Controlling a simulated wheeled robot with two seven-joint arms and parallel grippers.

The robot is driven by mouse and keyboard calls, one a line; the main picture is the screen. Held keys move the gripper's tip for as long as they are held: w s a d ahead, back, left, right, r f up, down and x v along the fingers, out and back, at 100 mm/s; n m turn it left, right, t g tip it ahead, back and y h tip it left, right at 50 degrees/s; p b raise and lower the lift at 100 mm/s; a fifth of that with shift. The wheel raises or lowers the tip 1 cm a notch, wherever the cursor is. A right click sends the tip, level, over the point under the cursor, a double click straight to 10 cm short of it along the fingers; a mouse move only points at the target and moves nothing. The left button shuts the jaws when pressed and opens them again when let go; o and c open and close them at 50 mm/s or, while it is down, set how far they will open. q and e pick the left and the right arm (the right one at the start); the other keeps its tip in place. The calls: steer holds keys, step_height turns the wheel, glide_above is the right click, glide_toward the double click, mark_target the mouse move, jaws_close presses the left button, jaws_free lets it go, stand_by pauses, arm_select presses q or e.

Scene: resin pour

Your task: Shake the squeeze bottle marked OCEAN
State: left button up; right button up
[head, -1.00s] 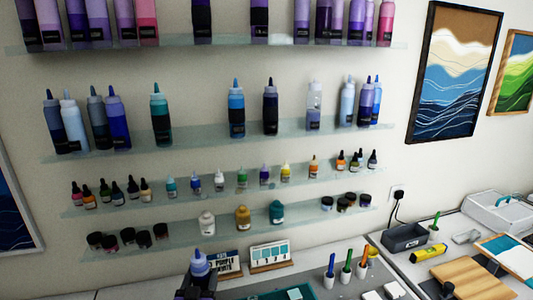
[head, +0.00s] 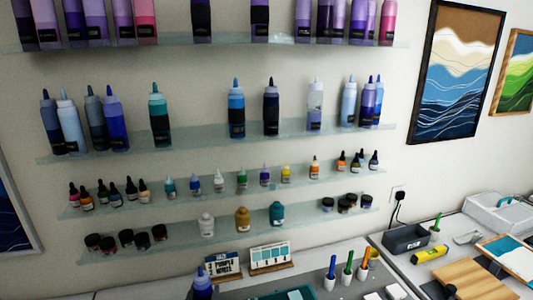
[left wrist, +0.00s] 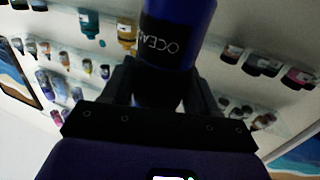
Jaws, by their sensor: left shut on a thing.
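The OCEAN squeeze bottle (left wrist: 172,40) is deep blue with a black label band, and the lettering appears upside down in the left wrist view. My left gripper (left wrist: 160,88) is shut on it, with one dark finger on each side of the bottle. In the head view the bottle's upper part (head: 202,284), with a blue nozzle, shows at the bottom edge, in front of the bench. Its lower part is cut off there. My right gripper is not in view.
Wall shelves (head: 220,140) hold several squeeze bottles, dropper bottles and jars.

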mark_target(199, 282)
arm_select(q)
steer(key=r, duration=0.7)
steer(key=shift+w, duration=0.3)
steer(key=f, duration=0.2)
steer(key=s+f, duration=0.1)
steer(key=f, duration=0.2)
steer(key=shift+s+d+f, duration=0.15)
steer(key=shift+s+f, duration=0.2)
steer(key=shift+f, duration=0.05)
steer(key=shift+w+f, duration=0.45)
steer(key=shift+w, duration=0.1)
steer(key=shift+w+a, duration=0.2)
steer(key=shift+w, duration=0.15)
steer(key=shift+s+d+r, duration=0.1)
steer(key=shift+s+r, duration=0.2)
steer(key=shift+s, duration=0.3)
steer(key=shift+w+f, duration=0.15)
steer(key=shift+w, duration=0.2)
steer(key=shift+s, duration=0.1)
